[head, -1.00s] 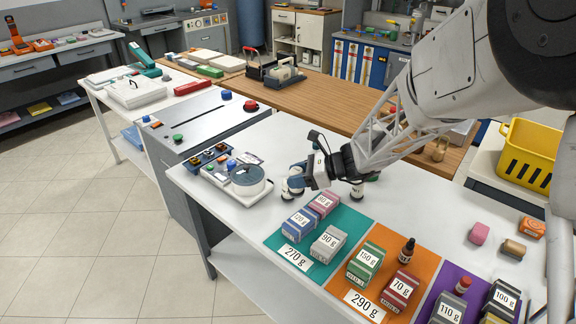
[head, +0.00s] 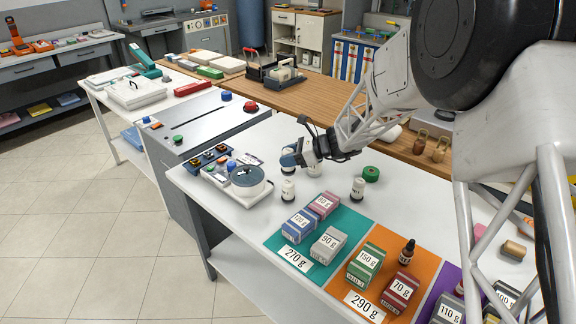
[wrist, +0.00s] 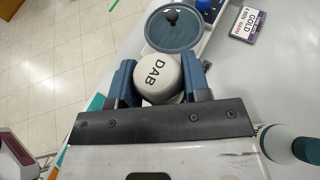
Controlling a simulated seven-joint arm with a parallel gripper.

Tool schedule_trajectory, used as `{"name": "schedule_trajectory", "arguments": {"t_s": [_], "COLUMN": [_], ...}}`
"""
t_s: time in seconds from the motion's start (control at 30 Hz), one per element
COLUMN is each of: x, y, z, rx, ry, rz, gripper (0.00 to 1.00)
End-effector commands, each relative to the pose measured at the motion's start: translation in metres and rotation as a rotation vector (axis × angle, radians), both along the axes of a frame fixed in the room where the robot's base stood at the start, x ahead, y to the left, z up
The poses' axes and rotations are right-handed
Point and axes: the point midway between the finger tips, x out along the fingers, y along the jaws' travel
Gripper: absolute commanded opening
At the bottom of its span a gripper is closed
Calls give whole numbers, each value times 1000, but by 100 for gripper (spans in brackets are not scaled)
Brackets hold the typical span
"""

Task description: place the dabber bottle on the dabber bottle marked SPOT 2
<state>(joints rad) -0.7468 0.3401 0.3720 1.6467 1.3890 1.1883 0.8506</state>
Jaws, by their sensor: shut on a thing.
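My gripper (head: 290,158) is shut on a white dabber bottle (wrist: 158,78), whose round top reads "DAB" between the blue fingers in the wrist view. Its lower part shows under the fingers in the head view (head: 288,169). Three similar white bottles stand on the white table: one just in front of the gripper (head: 288,191), one right of it (head: 314,170), one farther right (head: 357,189). Their labels are too small to read, so I cannot tell which is SPOT 2. I cannot tell the held bottle's exact height above the table.
A green roll (head: 371,174) lies behind the right bottle. Labelled boxes stand on teal (head: 271,240) and orange (head: 337,287) mats in front. A dark dropper bottle (head: 407,252) stands there too.

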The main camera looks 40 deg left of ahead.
Motion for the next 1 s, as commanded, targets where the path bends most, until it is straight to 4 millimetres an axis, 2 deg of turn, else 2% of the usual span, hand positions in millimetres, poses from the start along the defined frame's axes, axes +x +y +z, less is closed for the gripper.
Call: {"name": "schedule_trajectory", "arguments": {"t_s": [0.33, 0.7, 1.0], "x": [0, 0, 0], "y": [0, 0, 0], "z": [-1, -32, -35], "rx": [0, 1, 1], "ry": [0, -1, -1], "rz": [0, 0, 0], "gripper": [17, 17, 17]}}
